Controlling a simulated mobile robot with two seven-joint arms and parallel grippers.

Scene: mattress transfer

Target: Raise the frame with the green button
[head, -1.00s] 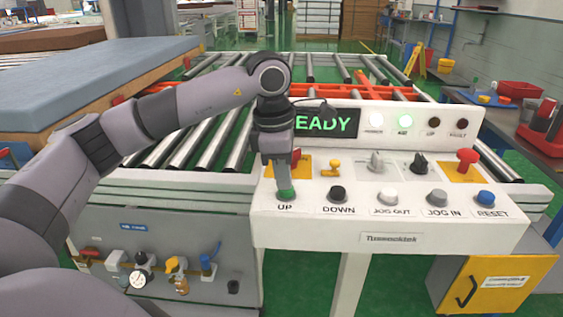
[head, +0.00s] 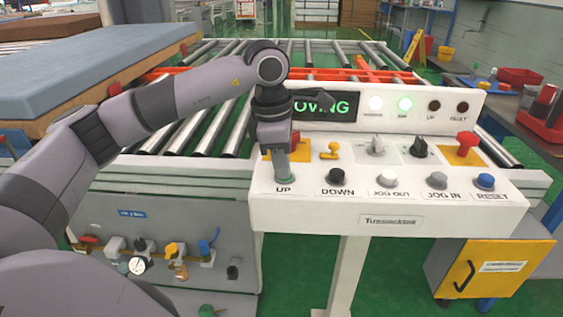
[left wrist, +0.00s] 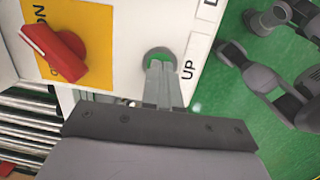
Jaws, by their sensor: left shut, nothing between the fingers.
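The green UP button (left wrist: 154,53) is on the white control panel (head: 400,208), at its left end. It is mostly hidden behind the fingers in the head view. My left gripper (head: 285,178) points down at the button, shut and empty, with its fingertips at the button's face. It also shows in the left wrist view (left wrist: 162,70). The panel's display (head: 328,107) shows green letters ending in "OVING", partly hidden by my arm. The roller frame (head: 215,130) with orange bars lies behind the panel. My right gripper is not in view.
To the right on the panel are the DOWN button (head: 337,176), other buttons and a red knob (head: 464,146). A red switch (left wrist: 55,50) is close to my left gripper. A thick blue mattress (head: 90,70) lies at the left. A yellow cabinet (head: 490,268) hangs below.

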